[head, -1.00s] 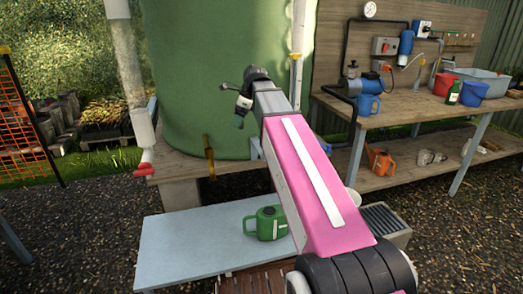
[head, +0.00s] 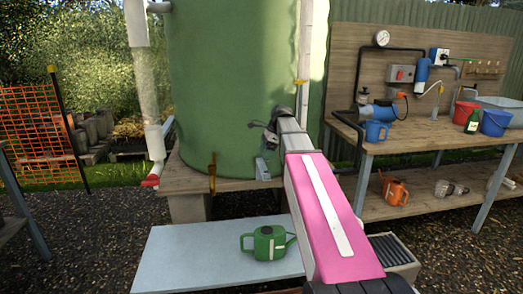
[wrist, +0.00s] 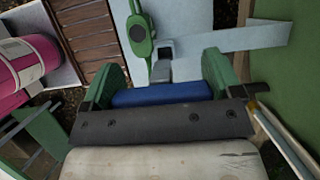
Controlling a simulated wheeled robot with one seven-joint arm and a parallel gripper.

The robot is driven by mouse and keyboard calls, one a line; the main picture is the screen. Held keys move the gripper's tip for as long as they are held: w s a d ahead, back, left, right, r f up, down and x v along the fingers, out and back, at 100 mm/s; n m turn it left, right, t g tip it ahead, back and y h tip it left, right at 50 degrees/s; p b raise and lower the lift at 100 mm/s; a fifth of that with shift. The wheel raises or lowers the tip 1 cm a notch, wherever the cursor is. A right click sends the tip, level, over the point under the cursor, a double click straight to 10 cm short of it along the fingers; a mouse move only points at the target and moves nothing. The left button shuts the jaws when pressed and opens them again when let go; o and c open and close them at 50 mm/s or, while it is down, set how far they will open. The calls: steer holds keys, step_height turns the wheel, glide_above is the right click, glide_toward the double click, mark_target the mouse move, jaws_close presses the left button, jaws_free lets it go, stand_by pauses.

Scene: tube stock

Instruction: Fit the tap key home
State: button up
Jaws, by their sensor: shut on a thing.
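My gripper (head: 258,127) is in front of the lower right part of the green tank (head: 225,80). In the wrist view, the green fingers of my gripper (wrist: 160,85) are shut on a blue bar, seemingly the handle of the tap key (wrist: 160,95). A grey, socket-like end (wrist: 164,62) sticks out beyond the bar and seems to be part of the key. In the head view the key is too small and dark to make out. I cannot make out a tap where the key points.
A green watering can (head: 268,243) stands on the low pale bench (head: 190,255) below my gripper. A white downpipe (head: 152,130) with a red end is left of the tank. A wooden workbench (head: 415,138) with buckets and a pump is at right.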

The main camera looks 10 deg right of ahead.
steer(key=shift+f, duration=2.45)
steer(key=shift+f, duration=1.8)
stand_by(0.8)
stand_by(0.4)
steer(key=o, duration=0.8)
steer(key=shift+c, duration=0.2)
steer(key=v, duration=1)
steer(key=shift+r, duration=0.4)
steer(key=shift+s+d, duration=0.1)
steer(key=shift+s, duration=0.05)
